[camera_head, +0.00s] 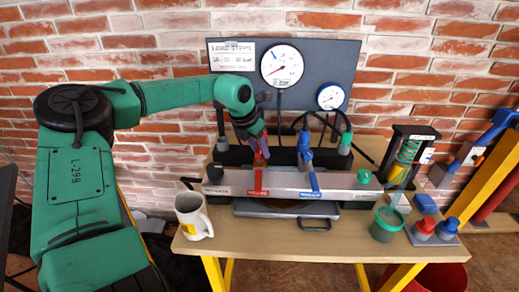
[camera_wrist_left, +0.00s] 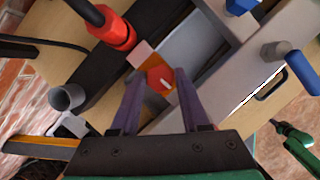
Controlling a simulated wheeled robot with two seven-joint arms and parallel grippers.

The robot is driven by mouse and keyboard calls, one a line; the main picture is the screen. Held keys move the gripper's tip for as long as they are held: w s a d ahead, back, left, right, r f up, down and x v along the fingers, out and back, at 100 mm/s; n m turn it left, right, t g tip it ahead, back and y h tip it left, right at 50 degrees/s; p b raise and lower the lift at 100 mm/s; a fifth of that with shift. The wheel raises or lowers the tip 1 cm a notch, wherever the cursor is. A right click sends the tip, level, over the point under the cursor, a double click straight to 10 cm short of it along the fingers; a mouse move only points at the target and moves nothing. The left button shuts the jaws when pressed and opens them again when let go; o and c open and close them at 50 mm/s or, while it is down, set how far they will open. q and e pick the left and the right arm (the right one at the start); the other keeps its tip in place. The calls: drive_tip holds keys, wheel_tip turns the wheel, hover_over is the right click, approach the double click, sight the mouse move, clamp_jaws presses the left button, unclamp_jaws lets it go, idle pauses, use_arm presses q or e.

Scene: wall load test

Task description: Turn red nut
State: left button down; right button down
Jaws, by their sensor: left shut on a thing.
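The red nut (camera_wrist_left: 160,79) shows in the wrist view as a red hexagonal piece with a pale mark on top. It lies between the two purple fingertips of my left gripper (camera_wrist_left: 158,84), which is shut on it. In the head view my left gripper (camera_head: 260,153) reaches down from the left to the red fitting (camera_head: 258,180) on the long grey bench bar (camera_head: 286,183). The fingers hide most of the nut there. My right gripper is not in view.
Another red nut on a black hose (camera_wrist_left: 117,33) is close by in the wrist view. A blue fitting (camera_head: 305,158) stands right of my gripper. A white mug (camera_head: 193,217), a green cup (camera_head: 386,224) and a spring stand (camera_head: 405,155) are on the wooden table (camera_head: 290,232). Gauges (camera_head: 281,66) hang behind.

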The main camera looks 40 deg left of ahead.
use_arm(q)
drive_tip(key=shift+m, duration=0.7)
drive_tip(key=shift+c, duration=2)
unclamp_jaws()
drive_tip(key=v, duration=1.4)
drive_tip(key=shift+a+r, duration=0.25)
drive_tip(key=shift+a, duration=0.15)
drive_tip(key=shift+s, duration=0.15)
